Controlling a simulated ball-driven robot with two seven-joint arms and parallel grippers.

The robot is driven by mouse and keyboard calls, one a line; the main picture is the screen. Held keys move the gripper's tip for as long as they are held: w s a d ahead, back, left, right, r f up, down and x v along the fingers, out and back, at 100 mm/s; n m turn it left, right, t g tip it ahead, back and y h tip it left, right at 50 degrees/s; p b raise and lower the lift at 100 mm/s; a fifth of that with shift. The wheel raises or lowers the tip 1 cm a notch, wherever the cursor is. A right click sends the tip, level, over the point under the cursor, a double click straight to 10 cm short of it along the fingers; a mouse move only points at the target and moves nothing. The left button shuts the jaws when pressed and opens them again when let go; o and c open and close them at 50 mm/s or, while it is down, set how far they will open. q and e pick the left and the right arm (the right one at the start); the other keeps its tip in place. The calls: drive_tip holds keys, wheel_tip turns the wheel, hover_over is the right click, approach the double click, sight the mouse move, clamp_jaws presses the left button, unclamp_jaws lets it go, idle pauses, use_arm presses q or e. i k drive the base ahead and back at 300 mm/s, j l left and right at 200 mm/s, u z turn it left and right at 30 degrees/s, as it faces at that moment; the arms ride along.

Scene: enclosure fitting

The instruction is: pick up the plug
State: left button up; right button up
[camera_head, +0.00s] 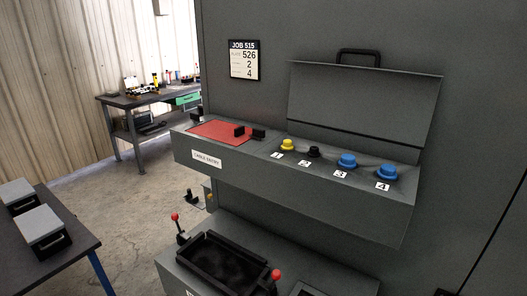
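Several plug-like round caps sit in a row on the sloped top of the grey enclosure's ledge. A yellow cap (287,145) is at label 1 and a smaller black one (313,152) is at label 2. A larger blue cap (347,161) is at label 3 and another blue cap (387,172) is at label 4. I cannot tell which one is the plug. Neither of my grippers shows in the head view.
A raised lid (360,105) with a handle stands behind the caps. A red panel (218,131) with small black blocks lies left of them. Below are a black tray (222,262) and red-knobbed levers (175,217). A table (75,240) holds grey-topped boxes at left; floor (135,195) is clear.

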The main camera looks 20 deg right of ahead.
sight(388, 172)
drive_tip(key=z, duration=1.35)
